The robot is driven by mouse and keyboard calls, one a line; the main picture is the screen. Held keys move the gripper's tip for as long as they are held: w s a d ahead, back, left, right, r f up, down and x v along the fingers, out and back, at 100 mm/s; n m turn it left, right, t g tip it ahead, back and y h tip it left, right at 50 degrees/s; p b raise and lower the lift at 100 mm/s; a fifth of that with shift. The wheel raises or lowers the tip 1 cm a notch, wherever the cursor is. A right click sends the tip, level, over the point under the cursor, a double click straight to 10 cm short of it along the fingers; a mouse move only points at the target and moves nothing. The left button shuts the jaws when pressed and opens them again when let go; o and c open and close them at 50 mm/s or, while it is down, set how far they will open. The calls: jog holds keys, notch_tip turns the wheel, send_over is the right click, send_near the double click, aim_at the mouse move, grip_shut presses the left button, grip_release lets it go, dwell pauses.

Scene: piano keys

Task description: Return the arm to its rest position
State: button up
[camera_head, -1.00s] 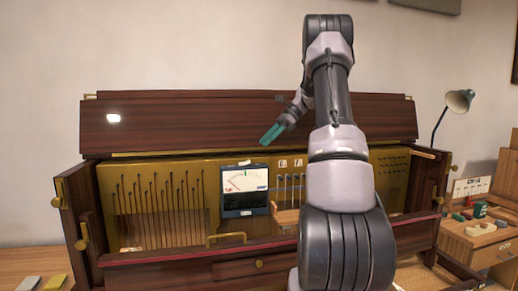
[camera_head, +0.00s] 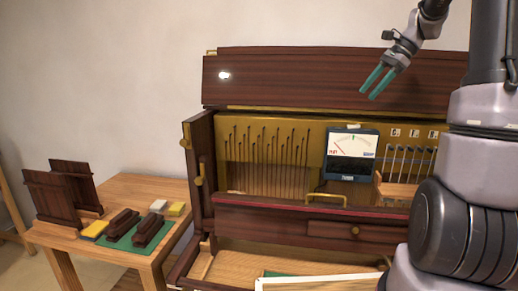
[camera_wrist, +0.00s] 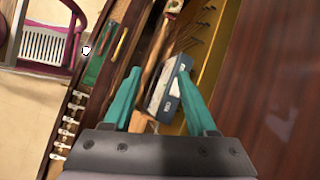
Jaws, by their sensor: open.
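My gripper (camera_head: 377,80) is raised in front of the piano's open dark wooden lid, at the upper right of the head view. Its two teal fingers are apart with nothing between them, pointing down and left. In the wrist view my gripper (camera_wrist: 160,100) also shows its fingers spread, with the meter and piano interior beyond them. My arm stands at the right edge of the head view and hides the right part of the piano (camera_head: 300,215).
A meter (camera_head: 351,152) stands inside the piano by the brass plate (camera_head: 265,150). A side table (camera_head: 140,190) at left holds dark wooden parts on a green mat (camera_head: 118,243). The wall area above the lid is clear.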

jog(key=s+a+n+t+h, duration=0.2)
jog(key=s+a+n, duration=0.3)
jog(key=s, duration=0.7)
jog(key=s+a+n+t+h, duration=0.2)
jog(key=s+a+n, duration=0.4)
jog(key=s, duration=0.6)
jog(key=shift+a+r+n+t+h, duration=0.2)
jog(key=shift+n+t+h, duration=0.15)
jog(key=shift+t, duration=0.35)
jog(key=shift+s, duration=0.1)
